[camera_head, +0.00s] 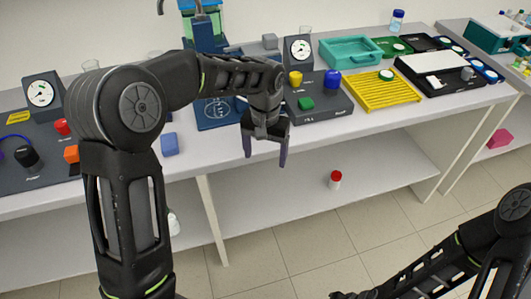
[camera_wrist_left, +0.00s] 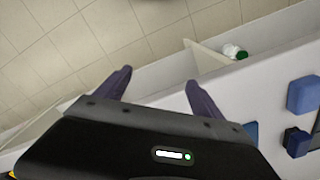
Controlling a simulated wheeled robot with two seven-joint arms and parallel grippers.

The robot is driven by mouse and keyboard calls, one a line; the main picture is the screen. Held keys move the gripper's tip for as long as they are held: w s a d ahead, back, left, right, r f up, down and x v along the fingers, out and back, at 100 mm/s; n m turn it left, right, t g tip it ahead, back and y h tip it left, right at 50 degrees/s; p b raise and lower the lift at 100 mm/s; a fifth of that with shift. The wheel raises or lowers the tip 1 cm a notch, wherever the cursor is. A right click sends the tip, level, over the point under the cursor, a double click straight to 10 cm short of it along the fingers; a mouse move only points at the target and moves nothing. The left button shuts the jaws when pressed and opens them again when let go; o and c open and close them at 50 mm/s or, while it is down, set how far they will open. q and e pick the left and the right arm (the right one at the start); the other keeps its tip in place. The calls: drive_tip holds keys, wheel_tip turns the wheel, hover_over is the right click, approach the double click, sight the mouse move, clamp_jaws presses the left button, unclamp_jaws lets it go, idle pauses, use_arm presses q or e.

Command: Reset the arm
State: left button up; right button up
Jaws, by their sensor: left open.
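My left arm (camera_head: 140,110) reaches in from the left, bent at the elbow. My left gripper (camera_head: 265,158) hangs in front of the bench's front edge with its fingers pointing down, open and empty. Its two dark fingers also show apart in the left wrist view (camera_wrist_left: 157,88), with floor tiles beyond them. My right arm (camera_head: 480,245) shows at the lower right; its gripper cannot be made out.
The bench (camera_head: 370,118) carries a panel with gauge and coloured knobs (camera_head: 318,103), a yellow rack (camera_head: 375,92), a teal tray (camera_head: 350,51) and a blue block (camera_head: 170,144). A red-capped bottle (camera_head: 335,180) stands on the lower shelf. The floor in front is clear.

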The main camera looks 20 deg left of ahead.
use_arm(q)
drive_tip(key=s+d+f+h, duration=0.2)
drive_tip(key=s+d+f, duration=0.2)
drive_tip(key=f, duration=0.5)
drive_tip(key=s+d+f+h, duration=0.1)
drive_tip(key=s+d+f, duration=0.3)
drive_tip(key=f, duration=0.6)
drive_tip(key=s+d+f+n, duration=0.1)
drive_tip(key=s+f, duration=0.3)
drive_tip(key=s, duration=0.4)
drive_tip(key=s+d+f+h, duration=0.1)
drive_tip(key=s+d+f, duration=0.2)
drive_tip(key=s, duration=0.6)
wheel_tip(320, 180, down, 3)
drive_tip(key=shift+s+d+r+n, duration=0.15)
drive_tip(key=shift+s+r+n, duration=0.05)
drive_tip(key=shift+n, duration=0.2)
